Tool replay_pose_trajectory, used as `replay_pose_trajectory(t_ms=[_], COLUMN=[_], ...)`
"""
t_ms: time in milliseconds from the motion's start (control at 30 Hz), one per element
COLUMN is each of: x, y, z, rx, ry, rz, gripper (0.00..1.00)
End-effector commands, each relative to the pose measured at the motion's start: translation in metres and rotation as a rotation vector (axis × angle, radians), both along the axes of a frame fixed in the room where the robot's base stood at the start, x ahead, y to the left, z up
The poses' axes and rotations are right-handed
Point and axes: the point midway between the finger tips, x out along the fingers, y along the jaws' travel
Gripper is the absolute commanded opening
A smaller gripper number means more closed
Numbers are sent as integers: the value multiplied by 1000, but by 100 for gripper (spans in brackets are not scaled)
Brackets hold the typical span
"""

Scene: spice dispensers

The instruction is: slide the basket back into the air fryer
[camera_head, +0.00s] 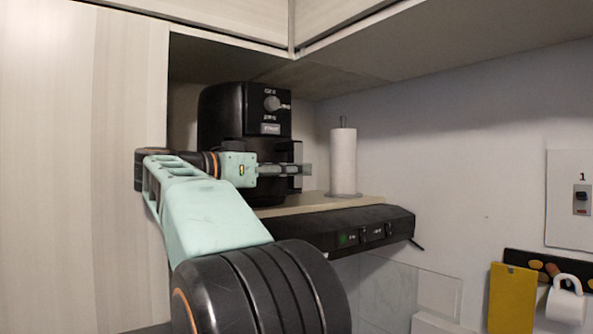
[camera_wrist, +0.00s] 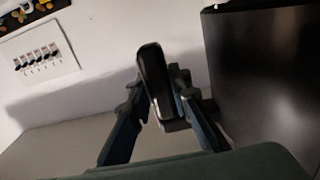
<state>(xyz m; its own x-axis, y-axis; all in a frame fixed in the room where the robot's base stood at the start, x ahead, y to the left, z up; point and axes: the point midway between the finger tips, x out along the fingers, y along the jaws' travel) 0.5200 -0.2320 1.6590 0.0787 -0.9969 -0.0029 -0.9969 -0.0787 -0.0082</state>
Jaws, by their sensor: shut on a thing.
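The black air fryer (camera_head: 230,115), with a knob (camera_head: 271,103) on its upper front, stands in the open cabinet nook. Its basket (camera_head: 278,152) is at the lower front, partly hidden by my arm and gripper. How far the basket sits out of the body is hard to tell. My gripper (camera_head: 304,169) is level with the basket, at its front right. In the wrist view my gripper (camera_wrist: 160,88) is shut on the black basket handle (camera_wrist: 152,72), with one finger on each side. A large dark surface (camera_wrist: 265,85), seemingly the air fryer, fills the right of that view.
A paper towel roll (camera_head: 343,161) stands on the shelf (camera_head: 318,203) right of the air fryer. A black unit (camera_head: 350,229) with switches sits under the shelf edge. A pale cabinet panel (camera_head: 80,150) closes off the left, with more cabinets overhead. The wall is at right.

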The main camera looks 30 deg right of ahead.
Motion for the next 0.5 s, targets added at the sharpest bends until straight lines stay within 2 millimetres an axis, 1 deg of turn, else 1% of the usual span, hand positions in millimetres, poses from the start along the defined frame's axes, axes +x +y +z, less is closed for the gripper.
replay_pose_trajectory(t_ms=[500], x=[13], y=[1], z=[2], rx=[-2], ry=[-3], rz=[0], gripper=[0])
